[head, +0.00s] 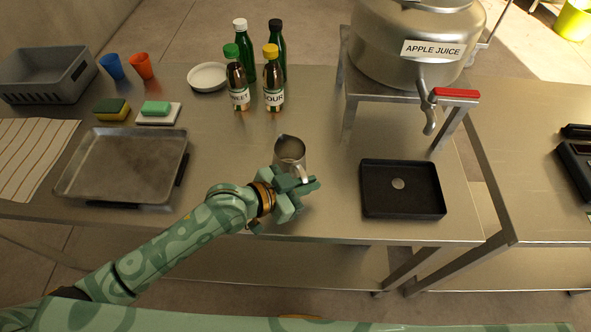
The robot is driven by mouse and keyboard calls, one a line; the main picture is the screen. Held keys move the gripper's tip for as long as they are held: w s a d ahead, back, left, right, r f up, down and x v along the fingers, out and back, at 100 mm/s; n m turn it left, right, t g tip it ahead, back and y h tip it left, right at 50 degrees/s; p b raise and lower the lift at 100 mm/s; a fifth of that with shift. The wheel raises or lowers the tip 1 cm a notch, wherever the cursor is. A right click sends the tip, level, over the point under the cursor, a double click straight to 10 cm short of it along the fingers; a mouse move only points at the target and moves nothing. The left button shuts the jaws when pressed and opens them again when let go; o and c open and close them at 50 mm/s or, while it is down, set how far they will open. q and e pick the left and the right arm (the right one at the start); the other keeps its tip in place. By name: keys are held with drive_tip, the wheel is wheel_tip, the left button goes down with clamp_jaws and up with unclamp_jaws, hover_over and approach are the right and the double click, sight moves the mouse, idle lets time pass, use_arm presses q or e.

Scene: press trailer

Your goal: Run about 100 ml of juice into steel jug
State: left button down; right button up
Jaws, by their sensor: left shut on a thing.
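The steel jug (289,150) stands upright near the front middle of the steel table. My left gripper (301,180) is shut on the jug at its near side, by the handle; the fingers partly hide the handle. The jug's inside shows too little to tell a level. To the right, a large steel tank (390,50) labelled APPLE JUICE sits on a raised stand. Its tap (431,110) has a red lever (455,93) and a spout pointing down. A black drip tray (402,212) with a small round disc lies below and in front of the spout. My right gripper is not in view.
Several bottles (238,82) stand behind the jug, with a white dish (207,76) beside them. A metal tray (125,165), sponges (112,108), blue (113,66) and orange (141,65) cups and a grey crate (48,75) are at left. Table between jug and drip tray is clear.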

use_arm(q)
drive_tip(key=shift+r, duration=0.15)
drive_tip(key=shift+r, duration=0.3)
wheel_tip(320, 180, up, 3)
drive_tip(key=shift+f+p, duration=0.2)
drive_tip(key=shift+p, duration=0.55)
drive_tip(key=s+a+r+p, duration=0.3)
drive_tip(key=s+r, duration=0.6)
drive_tip(key=s, duration=0.4)
drive_tip(key=shift+s+r+p, duration=0.3)
drive_tip(key=shift+s+p, duration=0.05)
drive_tip(key=shift+p, duration=0.5)
drive_tip(key=shift+a, duration=0.1)
